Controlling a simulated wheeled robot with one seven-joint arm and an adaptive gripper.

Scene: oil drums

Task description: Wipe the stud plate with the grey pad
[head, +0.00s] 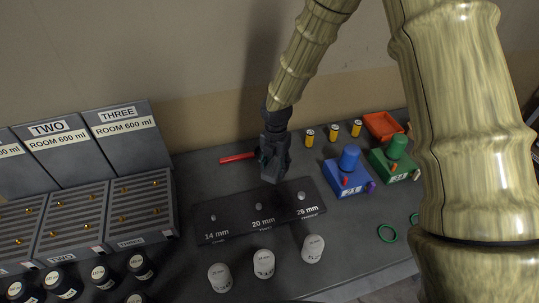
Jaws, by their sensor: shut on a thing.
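The stud plate (240,222) is a dark plate on the grey bench, marked 14 mm, 20 mm and 26 mm, with a small pale stud at each mark. My gripper (270,176) points down at the plate's back edge, behind the 20 mm and 26 mm marks. It is shut on a dark grey thing, the grey pad, which hardly stands out from the dark fingers. I cannot tell whether the pad touches the plate.
White capped containers (264,263) stand in front of the plate. A red tool (236,158) lies behind it. Blue (346,178) and green (394,160) blocks stand right, near yellow cylinders (333,132) and an orange tray (382,125). Slotted racks (140,208) and black-capped bottles (140,264) fill the left.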

